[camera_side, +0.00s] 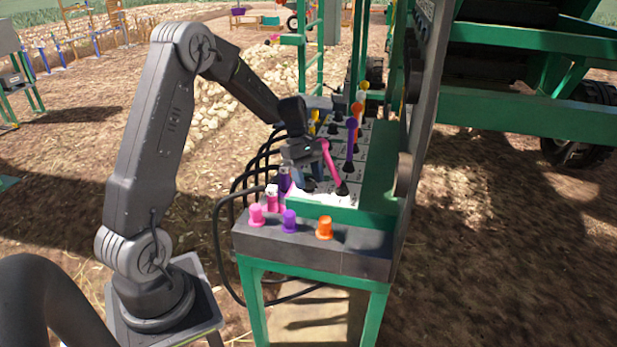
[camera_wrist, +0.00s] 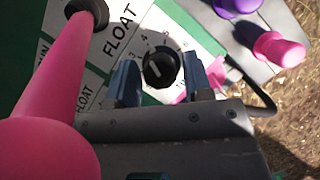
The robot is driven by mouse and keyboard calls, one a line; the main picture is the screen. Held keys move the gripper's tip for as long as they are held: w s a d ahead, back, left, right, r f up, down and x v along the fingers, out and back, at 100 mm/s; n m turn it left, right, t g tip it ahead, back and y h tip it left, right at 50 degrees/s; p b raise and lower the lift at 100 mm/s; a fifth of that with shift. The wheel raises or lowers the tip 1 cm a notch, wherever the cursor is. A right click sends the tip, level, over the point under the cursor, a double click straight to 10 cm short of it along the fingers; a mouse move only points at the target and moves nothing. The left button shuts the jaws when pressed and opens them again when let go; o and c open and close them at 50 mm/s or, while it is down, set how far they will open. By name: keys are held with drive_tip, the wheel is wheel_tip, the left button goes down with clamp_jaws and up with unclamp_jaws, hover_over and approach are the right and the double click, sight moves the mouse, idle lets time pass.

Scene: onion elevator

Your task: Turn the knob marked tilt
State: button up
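A black round knob (camera_wrist: 160,68) with a white pointer line sits on a white dial plate with numbers around it, in the wrist view. The lettering below it is largely hidden by my gripper, so I cannot read its name. My gripper (camera_wrist: 159,76) is open, with one blue fingertip on each side of the knob and visible gaps between. I cannot tell how far the fingertips are above the plate. In the side view my gripper (camera_side: 306,168) points down at the near part of the control panel and hides most of the knob area.
A pink lever (camera_wrist: 45,110) rises close beside my gripper; it also shows in the side view (camera_side: 331,163). Purple (camera_side: 351,137) and orange levers stand farther back. Pink, purple (camera_side: 289,221) and orange (camera_side: 324,228) buttons sit on the near grey box. Black cables loop at the panel's left.

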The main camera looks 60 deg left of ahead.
drive_tip(key=c, duration=0.6)
drive_tip(key=shift+c, duration=0.2)
idle(0.7)
drive_tip(key=o, duration=0.9)
drive_tip(key=v, duration=1.4)
drive_tip(key=shift+a+f, duration=0.1)
